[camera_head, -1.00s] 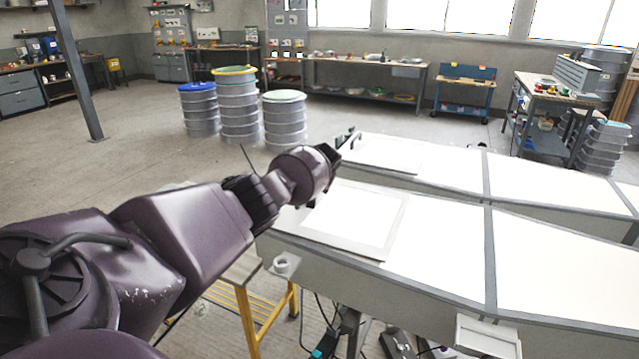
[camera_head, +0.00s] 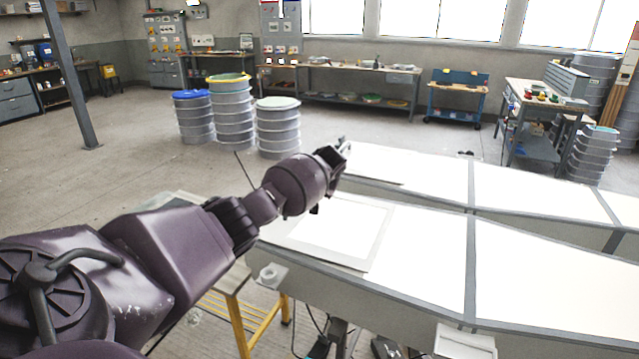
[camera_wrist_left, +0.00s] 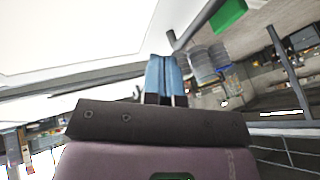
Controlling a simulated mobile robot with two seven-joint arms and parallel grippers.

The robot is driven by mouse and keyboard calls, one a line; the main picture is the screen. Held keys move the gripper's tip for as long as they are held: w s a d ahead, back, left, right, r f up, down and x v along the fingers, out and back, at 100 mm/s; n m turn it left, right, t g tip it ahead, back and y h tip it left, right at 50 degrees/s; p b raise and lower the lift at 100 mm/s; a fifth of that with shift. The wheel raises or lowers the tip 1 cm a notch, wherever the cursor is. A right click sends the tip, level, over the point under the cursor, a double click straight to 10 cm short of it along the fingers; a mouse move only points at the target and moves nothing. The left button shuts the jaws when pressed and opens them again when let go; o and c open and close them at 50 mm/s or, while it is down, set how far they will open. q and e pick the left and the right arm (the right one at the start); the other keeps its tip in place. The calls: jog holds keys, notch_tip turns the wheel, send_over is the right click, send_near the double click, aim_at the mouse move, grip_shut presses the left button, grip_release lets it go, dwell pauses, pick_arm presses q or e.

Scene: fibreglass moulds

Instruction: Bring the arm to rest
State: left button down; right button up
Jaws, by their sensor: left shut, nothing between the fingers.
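My left arm reaches in from the lower left in the head view. Its gripper (camera_head: 343,150) is held above the near left part of the white moulds (camera_head: 540,265), over the far side of a framed white panel (camera_head: 338,230). In the left wrist view the two fingers (camera_wrist_left: 166,78) are side by side and shut, with nothing between them. Past them the wrist view shows a tilted white surface and part of the workshop. My right gripper is in neither view.
Stacked grey drums (camera_head: 233,112) stand on the floor behind the arm. A yellow trestle (camera_head: 240,320) is below it at the near mould edge. Workbenches (camera_head: 360,95) line the back wall. The floor at left is open.

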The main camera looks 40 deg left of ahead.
pick_arm(q)
jog(key=shift+v, duration=2.45)
jog(key=w+d+r+m+t+h, duration=0.1)
jog(key=w+d+r+m+t, duration=0.55)
jog(key=d+t, duration=0.2)
jog(key=s+d+f+m+t+h+b, duration=0.1)
jog(key=s+d+f+t+h, duration=0.15)
jog(key=d+f, duration=0.35)
jog(key=s+d+f+m+t+h, duration=0.1)
jog(key=s+d+f+m+h, duration=0.2)
jog(key=d, duration=0.5)
jog(key=s+d+f+n+g, duration=0.1)
jog(key=s+f, duration=0.7)
jog(key=s, duration=0.5)
jog(key=s+d+f+n+g+b, duration=0.1)
jog(key=s+d+f+n, duration=0.1)
jog(key=s+f, duration=0.5)
jog(key=s+d+f+n+g, duration=0.1)
jog(key=s+f, duration=0.7)
jog(key=s, duration=1.1)
jog(key=shift+d+f+n+b, duration=0.15)
jog(key=shift+f+n+b, duration=0.15)
jog(key=shift+n, duration=0.35)
